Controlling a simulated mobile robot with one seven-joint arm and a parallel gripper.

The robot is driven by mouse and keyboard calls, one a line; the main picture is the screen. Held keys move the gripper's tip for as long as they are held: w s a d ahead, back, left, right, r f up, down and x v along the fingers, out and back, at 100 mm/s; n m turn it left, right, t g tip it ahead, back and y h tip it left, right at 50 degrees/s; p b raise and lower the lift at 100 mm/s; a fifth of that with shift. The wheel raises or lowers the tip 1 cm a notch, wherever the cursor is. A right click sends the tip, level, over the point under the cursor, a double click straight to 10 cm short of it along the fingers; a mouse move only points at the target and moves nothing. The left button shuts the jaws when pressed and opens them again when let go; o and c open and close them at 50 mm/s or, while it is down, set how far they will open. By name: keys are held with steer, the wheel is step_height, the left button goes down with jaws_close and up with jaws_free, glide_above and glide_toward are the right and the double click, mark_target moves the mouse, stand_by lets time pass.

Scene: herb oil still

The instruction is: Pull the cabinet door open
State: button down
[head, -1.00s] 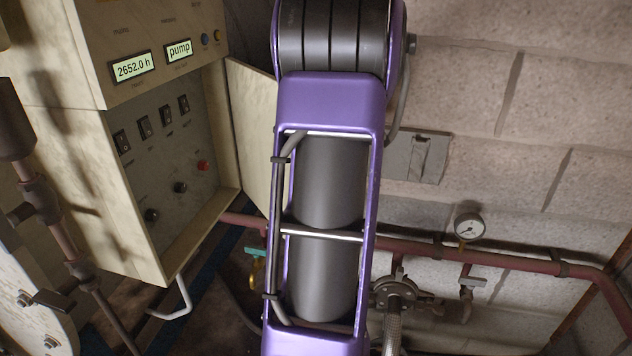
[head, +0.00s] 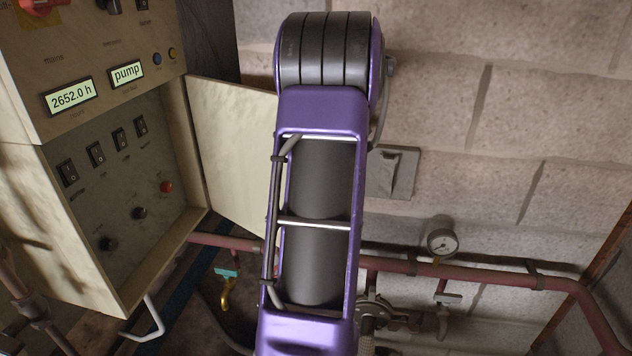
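The cream cabinet (head: 75,235) stands at the left in the head view. Its door (head: 235,145) is swung out on the right side, standing well open, and the inside panel (head: 115,190) with black switches and a red button is exposed. My purple arm covers the door's right part, so its outer edge and any handle there are hidden. My gripper is not in view.
A brick wall (head: 520,120) lies behind, with a grey wall box (head: 392,172). A red pipe (head: 490,277) with a pressure gauge (head: 442,241) runs low along it.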

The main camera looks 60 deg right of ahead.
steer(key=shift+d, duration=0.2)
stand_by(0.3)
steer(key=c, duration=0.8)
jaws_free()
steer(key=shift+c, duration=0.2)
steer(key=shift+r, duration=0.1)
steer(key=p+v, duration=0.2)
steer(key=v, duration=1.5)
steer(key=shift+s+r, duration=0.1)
